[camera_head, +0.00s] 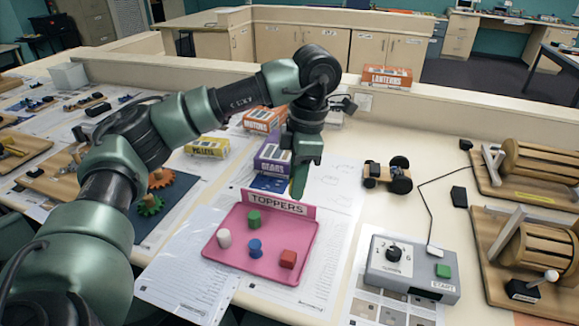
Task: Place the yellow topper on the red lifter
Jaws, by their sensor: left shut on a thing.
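My left gripper (298,184) points down just behind the pink tray (303,276), over the papers by its label reading TOPPERS. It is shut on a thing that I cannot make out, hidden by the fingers. The tray holds a green topper (254,220), a white topper (224,238), a blue topper (255,248) and a red block (288,259). I see no yellow topper in the tray. I cannot pick out a red lifter in this view. My right gripper is not in view.
A grey control box (410,272) with a dial stands right of the tray. Wooden drum stands (540,260) are at the far right. A small wheeled car (387,175) and the purple GEARS box (272,160) lie behind. Orange and green gears (150,205) lie left.

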